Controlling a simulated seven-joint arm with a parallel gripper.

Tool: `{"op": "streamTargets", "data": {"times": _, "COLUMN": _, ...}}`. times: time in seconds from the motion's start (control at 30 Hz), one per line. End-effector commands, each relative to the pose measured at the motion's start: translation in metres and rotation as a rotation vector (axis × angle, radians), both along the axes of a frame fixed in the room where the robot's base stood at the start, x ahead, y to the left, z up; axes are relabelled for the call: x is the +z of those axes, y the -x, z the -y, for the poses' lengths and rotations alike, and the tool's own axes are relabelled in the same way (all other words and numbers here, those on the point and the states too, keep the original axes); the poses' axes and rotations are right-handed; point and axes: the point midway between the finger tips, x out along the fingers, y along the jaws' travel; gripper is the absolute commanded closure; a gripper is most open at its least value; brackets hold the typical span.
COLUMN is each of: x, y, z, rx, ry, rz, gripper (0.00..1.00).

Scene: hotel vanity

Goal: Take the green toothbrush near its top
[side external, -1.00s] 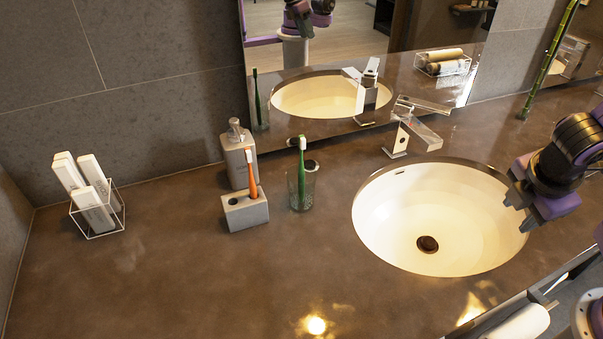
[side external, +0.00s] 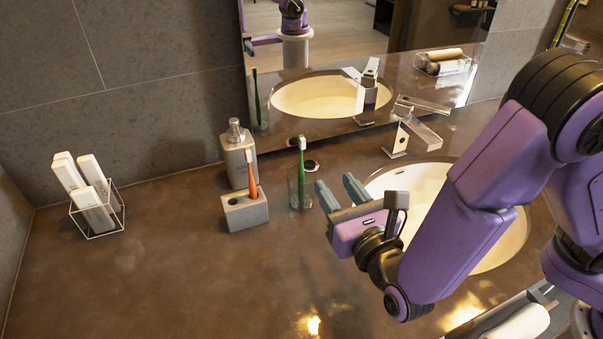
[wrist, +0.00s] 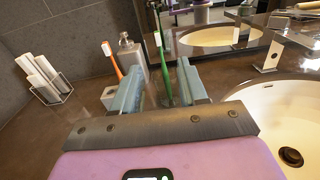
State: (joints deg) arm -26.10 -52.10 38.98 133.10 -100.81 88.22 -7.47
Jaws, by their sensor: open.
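The green toothbrush (side external: 301,165) stands upright in a clear glass on the counter, its white-bristled head at the top. In the wrist view the green toothbrush (wrist: 162,62) shows beyond and between my two fingers, its head above them. My gripper (side external: 335,193) is open and empty, just right of the glass and on the near side of it. It also shows in the wrist view (wrist: 158,88). The fingers are apart from the brush as far as I can see. The clear glass (side external: 292,195) is partly hidden behind a finger.
An orange toothbrush (side external: 251,172) stands in a grey block holder (side external: 245,213) left of the glass, with a grey soap dispenser (side external: 237,158) behind. The sink (side external: 405,180) and chrome faucet (side external: 412,130) are to the right.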

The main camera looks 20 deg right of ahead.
Motion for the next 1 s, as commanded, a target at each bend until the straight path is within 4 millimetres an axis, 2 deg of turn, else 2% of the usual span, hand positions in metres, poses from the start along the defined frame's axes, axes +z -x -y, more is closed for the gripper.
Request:
{"op": "streamTargets", "data": {"times": 0.17, "x": -0.001, "y": -0.016, "z": -0.004, "rx": 0.012, "ry": 0.006, "rz": 0.006, "gripper": 0.57}}
{"op": "streamTargets", "data": {"times": 0.63, "x": 0.0, "y": -0.102, "z": -0.003, "rx": 0.011, "ry": 0.005, "rz": 0.006, "gripper": 0.57}}
{"op": "streamTargets", "data": {"times": 1.0, "x": 0.001, "y": -0.131, "z": -0.003, "rx": 0.013, "ry": 0.005, "rz": 0.006, "gripper": 0.57}}
